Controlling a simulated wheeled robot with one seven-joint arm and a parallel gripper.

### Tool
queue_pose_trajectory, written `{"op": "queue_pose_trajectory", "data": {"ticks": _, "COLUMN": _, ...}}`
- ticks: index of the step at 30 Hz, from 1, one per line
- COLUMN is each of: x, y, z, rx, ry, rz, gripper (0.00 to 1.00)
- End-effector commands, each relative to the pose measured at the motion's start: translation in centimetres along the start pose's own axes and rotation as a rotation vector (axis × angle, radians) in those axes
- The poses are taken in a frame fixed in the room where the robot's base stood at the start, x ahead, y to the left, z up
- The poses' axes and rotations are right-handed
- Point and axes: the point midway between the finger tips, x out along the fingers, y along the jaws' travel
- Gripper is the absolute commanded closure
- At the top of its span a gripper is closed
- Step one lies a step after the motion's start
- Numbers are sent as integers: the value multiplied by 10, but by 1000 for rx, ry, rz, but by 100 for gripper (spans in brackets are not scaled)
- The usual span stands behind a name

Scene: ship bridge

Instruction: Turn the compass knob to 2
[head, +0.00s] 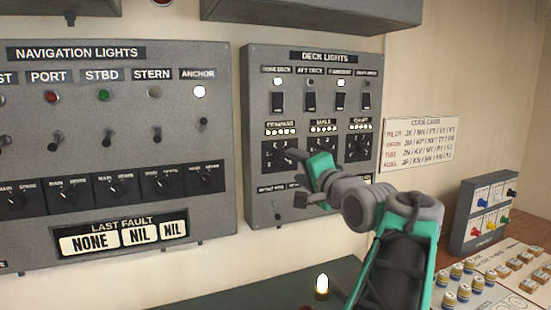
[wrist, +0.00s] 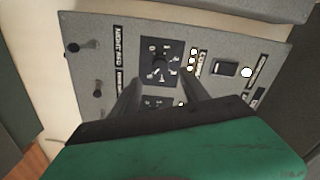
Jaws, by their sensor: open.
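The compass knob (head: 279,153) is a dark rotary knob on a black numbered dial, at the lower left of the deck lights panel (head: 256,105). My gripper (head: 294,155) is in front of it and covers part of the dial. In the wrist view the compass knob (wrist: 158,67) shows between and just beyond the tips of my gripper (wrist: 161,80). The two dark fingers are apart, one on each side, with nothing held. I cannot tell whether they touch the knob. The pointer's number is too small to read.
The table and chart knobs (head: 360,147) sit to the right on the same panel, with rocker switches (head: 309,101) above. Small toggles (head: 277,212) are below. The navigation lights panel (head: 120,225) is to the left. A lit lamp (head: 322,287) stands below.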

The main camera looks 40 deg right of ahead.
Motion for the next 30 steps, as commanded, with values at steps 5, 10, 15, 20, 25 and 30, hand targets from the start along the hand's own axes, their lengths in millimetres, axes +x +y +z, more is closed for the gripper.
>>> {"op": "queue_pose_trajectory", "data": {"ticks": 5, "x": 26, "y": -2, "z": -2, "rx": 7, "ry": -1, "rz": -1, "gripper": 47}}
{"op": "queue_pose_trajectory", "data": {"ticks": 10, "x": 58, "y": -2, "z": -3, "rx": 6, "ry": 1, "rz": 0, "gripper": 47}}
{"op": "queue_pose_trajectory", "data": {"ticks": 15, "x": 74, "y": 0, "z": -2, "rx": 3, "ry": 3, "rz": 1, "gripper": 47}}
{"op": "queue_pose_trajectory", "data": {"ticks": 20, "x": 75, "y": 1, "z": -2, "rx": 3, "ry": 3, "rz": 1, "gripper": 47}}
{"op": "queue_pose_trajectory", "data": {"ticks": 25, "x": 75, "y": 0, "z": -1, "rx": 2, "ry": 3, "rz": 1, "gripper": 55}}
{"op": "queue_pose_trajectory", "data": {"ticks": 30, "x": 75, "y": 0, "z": -1, "rx": 2, "ry": 2, "rz": 1, "gripper": 69}}
